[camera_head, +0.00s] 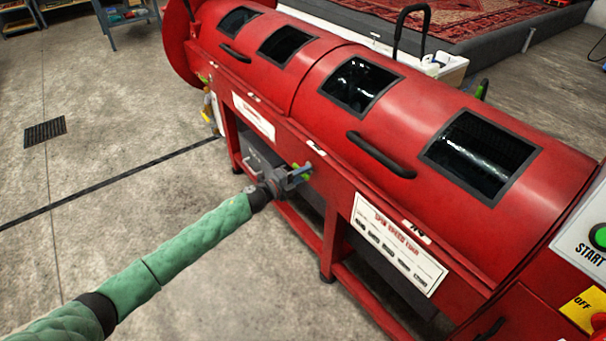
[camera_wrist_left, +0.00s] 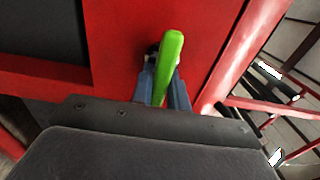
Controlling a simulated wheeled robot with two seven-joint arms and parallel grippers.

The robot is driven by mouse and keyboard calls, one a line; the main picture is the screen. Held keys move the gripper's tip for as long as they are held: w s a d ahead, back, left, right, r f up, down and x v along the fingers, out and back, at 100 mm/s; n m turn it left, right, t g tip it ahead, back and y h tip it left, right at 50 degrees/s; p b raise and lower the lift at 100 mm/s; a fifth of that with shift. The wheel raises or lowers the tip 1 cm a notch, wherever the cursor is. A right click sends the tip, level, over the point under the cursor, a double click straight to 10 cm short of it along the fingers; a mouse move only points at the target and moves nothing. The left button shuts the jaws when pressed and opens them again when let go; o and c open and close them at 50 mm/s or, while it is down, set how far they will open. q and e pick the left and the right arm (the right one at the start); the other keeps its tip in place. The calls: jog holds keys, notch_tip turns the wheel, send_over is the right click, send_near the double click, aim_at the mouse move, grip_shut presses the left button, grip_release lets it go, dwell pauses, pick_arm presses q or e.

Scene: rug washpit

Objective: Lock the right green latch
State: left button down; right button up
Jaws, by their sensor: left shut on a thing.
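The red spin machine (camera_head: 330,130) fills the middle and right of the head view. My left gripper (camera_head: 297,174) reaches to its front side and is shut on a green latch (camera_head: 306,167). In the left wrist view the latch's green handle (camera_wrist_left: 172,55) stands upright, slightly tilted, between the blue-grey fingers of my left gripper (camera_wrist_left: 162,92). The latch's base is hidden behind the fingers. Another small green part (camera_head: 203,78) shows at the machine's left end. My right gripper is not in view.
Black lid handles (camera_head: 380,155) stick out from the machine's front. A control panel with a green START button (camera_head: 599,237) is at the right edge. A floor drain (camera_head: 45,131) lies at the left. The concrete floor in front of the machine is clear.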

pick_arm(q)
jog(key=shift+f, duration=0.1)
jog(key=c, duration=1.4)
grip_release()
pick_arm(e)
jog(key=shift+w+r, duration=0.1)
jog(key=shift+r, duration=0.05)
pick_arm(q)
jog(key=shift+o, duration=0.2)
